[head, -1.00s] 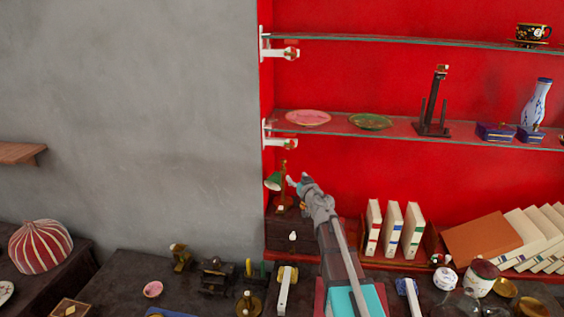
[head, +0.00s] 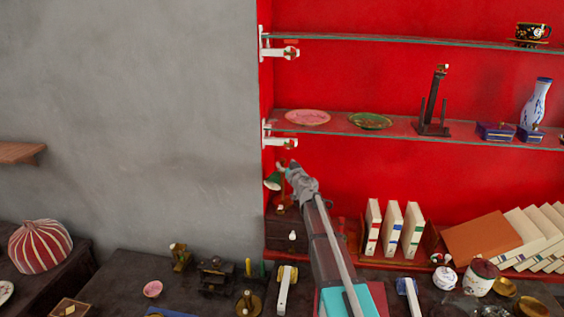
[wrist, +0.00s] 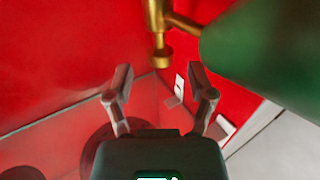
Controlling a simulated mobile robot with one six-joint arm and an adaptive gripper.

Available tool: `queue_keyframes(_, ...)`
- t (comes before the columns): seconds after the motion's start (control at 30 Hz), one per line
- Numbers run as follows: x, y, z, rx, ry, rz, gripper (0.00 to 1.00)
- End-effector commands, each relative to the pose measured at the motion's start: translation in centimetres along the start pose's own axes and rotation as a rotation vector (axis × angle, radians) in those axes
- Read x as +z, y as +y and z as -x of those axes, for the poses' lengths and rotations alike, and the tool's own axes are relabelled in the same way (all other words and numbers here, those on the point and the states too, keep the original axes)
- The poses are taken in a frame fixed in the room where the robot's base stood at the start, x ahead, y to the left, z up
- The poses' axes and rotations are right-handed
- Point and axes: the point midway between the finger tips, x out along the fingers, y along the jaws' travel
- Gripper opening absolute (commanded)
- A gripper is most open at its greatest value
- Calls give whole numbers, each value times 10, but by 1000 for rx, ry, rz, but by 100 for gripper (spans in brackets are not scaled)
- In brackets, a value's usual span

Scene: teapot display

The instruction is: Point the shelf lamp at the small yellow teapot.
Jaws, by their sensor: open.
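The shelf lamp stands at the left end of the red shelf unit, with a green shade (head: 272,181) on a brass stem. My gripper (head: 291,168) is beside the lamp's upper part, just right of the shade, and hides part of the lamp. In the wrist view the green shade (wrist: 270,45) fills the upper right, and a brass joint (wrist: 160,45) hangs at the top middle. My open gripper (wrist: 160,87) has its fingertips below the brass joint, with nothing seen between them. I cannot pick out a small yellow teapot in either view.
A glass shelf (head: 400,126) with a pink plate (head: 307,117) and a green plate (head: 370,121) is above my gripper. White books (head: 393,228) stand to the right. The dark table (head: 125,275) below is crowded with small items. The grey wall is left.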

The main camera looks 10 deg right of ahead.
Motion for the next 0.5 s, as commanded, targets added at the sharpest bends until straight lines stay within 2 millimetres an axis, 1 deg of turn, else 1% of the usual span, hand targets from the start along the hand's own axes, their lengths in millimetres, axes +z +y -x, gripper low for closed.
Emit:
queue_keyframes(0.03, 0, 0, -10, -1, 0, 0, 70)
queue_keyframes(0.2, 0, 0, -27, -1, 0, 0, 70)
queue_keyframes(0.33, 0, 0, -34, 0, 0, 0, 70)
queue_keyframes(0.5, 0, -1, -36, 0, 0, 0, 70)
